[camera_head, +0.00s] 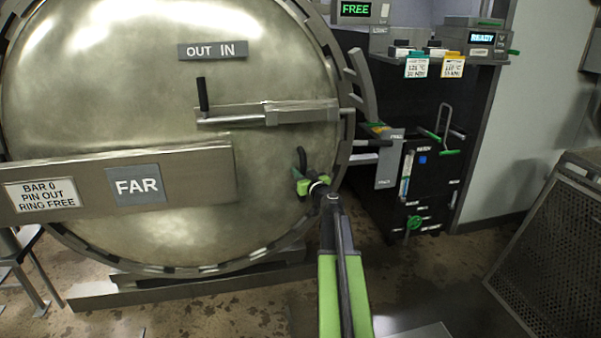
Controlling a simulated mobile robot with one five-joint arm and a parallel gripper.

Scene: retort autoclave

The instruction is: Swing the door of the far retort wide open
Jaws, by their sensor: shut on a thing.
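The far retort's door (110,95) is a big round, dull brass-coloured disc that fills the left of the view. A plate reading FAR (138,186) sits on a wide grey bar (205,172) across it. The door lies in or very near its toothed dark ring; I cannot tell whether there is a gap. My gripper (306,183), green and black, is at the door's lower right and shut on the dark door handle (301,158). The handle's top shows above the jaws; the rest is hidden by them.
A black-handled lever (203,95) and its grey bar stand out under an OUT IN plate. A sign reads BAR 0, PIN OUT, RING FREE. Right of the door stands a dark control cabinet (440,185). A perforated metal basket (555,240) is at far right, with floor between.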

